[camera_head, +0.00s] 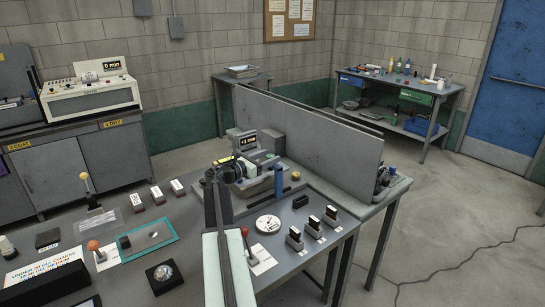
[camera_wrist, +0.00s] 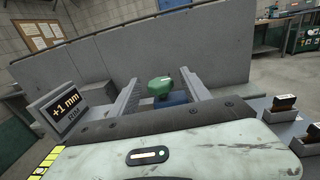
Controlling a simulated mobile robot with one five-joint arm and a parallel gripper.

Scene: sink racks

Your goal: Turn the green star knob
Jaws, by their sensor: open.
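The green star knob (camera_wrist: 160,87) shows in the wrist view, with a lobed top and a blue part below it. My gripper (camera_wrist: 159,77) is open, with one grey finger to the left of the knob and one to the right. Gaps show between the knob and both fingers, and nothing is held. I cannot tell whether the fingertips are level with the knob. A small display (camera_wrist: 67,107) reading "+1 mm" stands left of the knob; in the head view it shows behind the grey machine (camera_head: 262,186). In the head view my arm partly hides the bench.
A tall grey panel (camera_head: 310,130) stands behind the machine.

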